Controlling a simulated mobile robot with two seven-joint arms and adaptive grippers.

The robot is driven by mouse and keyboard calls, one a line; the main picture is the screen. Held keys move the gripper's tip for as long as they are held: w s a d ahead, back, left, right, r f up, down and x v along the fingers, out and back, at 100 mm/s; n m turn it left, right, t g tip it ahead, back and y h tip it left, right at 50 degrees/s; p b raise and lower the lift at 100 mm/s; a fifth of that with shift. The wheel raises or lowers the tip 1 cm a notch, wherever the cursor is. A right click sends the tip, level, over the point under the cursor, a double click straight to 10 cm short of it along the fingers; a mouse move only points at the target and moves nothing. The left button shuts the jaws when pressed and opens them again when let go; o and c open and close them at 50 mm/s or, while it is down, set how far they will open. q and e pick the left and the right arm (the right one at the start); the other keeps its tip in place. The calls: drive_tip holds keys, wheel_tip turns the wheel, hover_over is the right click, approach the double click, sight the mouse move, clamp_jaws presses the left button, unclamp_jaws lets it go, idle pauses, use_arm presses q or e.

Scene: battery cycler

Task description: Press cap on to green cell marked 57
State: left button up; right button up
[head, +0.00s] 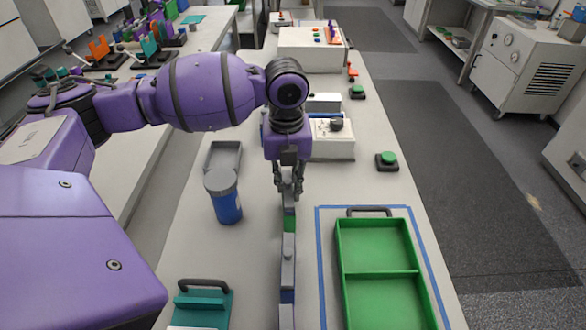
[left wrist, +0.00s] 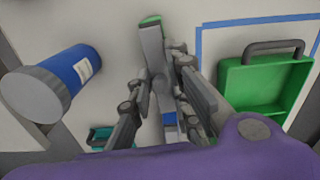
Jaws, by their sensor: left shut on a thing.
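My left gripper (head: 289,190) points down over a narrow row of parts on the bench. In the left wrist view its fingers (left wrist: 163,88) are closed around a grey piece (left wrist: 154,58), which may be the cap. A green cell (head: 289,224) stands in the row just below and in front of the fingers. A green end also shows in the left wrist view (left wrist: 150,21). A grey block (head: 288,248) and a blue part (head: 287,296) follow nearer in the row. No number 57 is readable. Whether cap and cell touch is hidden by the fingers. My right gripper is out of view.
A blue jar with a grey lid (head: 226,200) stands left of the row, a grey tray (head: 223,156) behind it. A green divided tray (head: 376,272) lies right, inside blue tape. A teal handled block (head: 203,302) is at front left. A green button (head: 388,159) sits back right.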

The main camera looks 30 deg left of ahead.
use_arm(q)
drive_tip(key=shift+f, duration=0.15)
drive_tip(key=shift+f, duration=0.25)
idle(0.5)
drive_tip(key=o, duration=1.4)
drive_tip(key=shift+r, duration=0.15)
